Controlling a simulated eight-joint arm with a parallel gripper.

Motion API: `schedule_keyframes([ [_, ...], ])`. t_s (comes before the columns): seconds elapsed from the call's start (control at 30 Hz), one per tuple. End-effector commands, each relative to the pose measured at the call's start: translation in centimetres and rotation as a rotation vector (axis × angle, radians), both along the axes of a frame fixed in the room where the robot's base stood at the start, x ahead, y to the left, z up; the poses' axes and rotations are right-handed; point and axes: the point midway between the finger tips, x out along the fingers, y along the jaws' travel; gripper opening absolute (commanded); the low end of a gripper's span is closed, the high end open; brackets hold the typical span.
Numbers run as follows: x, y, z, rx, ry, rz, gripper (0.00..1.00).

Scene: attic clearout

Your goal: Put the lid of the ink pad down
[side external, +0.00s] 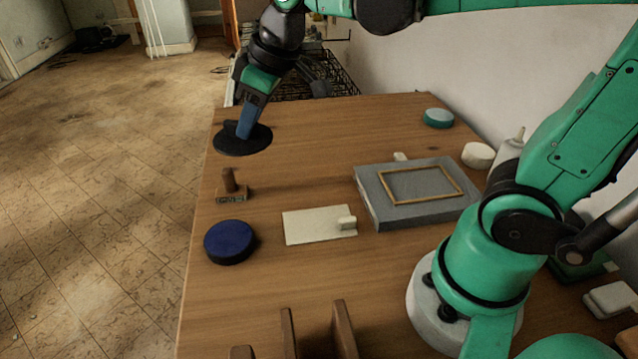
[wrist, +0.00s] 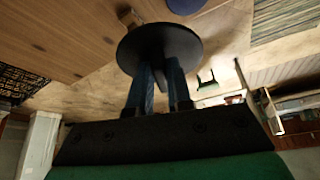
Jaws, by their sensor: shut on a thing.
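The ink pad's lid (side external: 243,141) is a flat black disc at the far left edge of the table. My gripper (side external: 244,128) is shut on its upper side and seems to hold it above the table; the exact gap is unclear. In the wrist view the lid (wrist: 160,43) sits between the two blue fingers (wrist: 161,85). The ink pad (side external: 230,241), round with a dark blue top, lies uncovered near the left table edge, closer to the front than the lid. Part of it shows at the top of the wrist view (wrist: 186,5).
A wooden stamp (side external: 230,186) stands between lid and pad. A cream card with a small block (side external: 318,225) and a grey slab with a wooden frame (side external: 415,192) lie to the right. A brown rack (side external: 340,325) stands in front. The table's far middle (side external: 320,130) is clear.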

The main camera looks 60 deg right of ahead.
Motion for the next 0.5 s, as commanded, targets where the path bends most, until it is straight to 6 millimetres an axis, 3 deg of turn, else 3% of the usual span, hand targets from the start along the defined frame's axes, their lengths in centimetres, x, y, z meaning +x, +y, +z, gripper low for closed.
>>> schedule_keyframes([
  [0.5, -5.9, 9.2, 2.1, 0.006, 0.002, 1.533, 0.0],
])
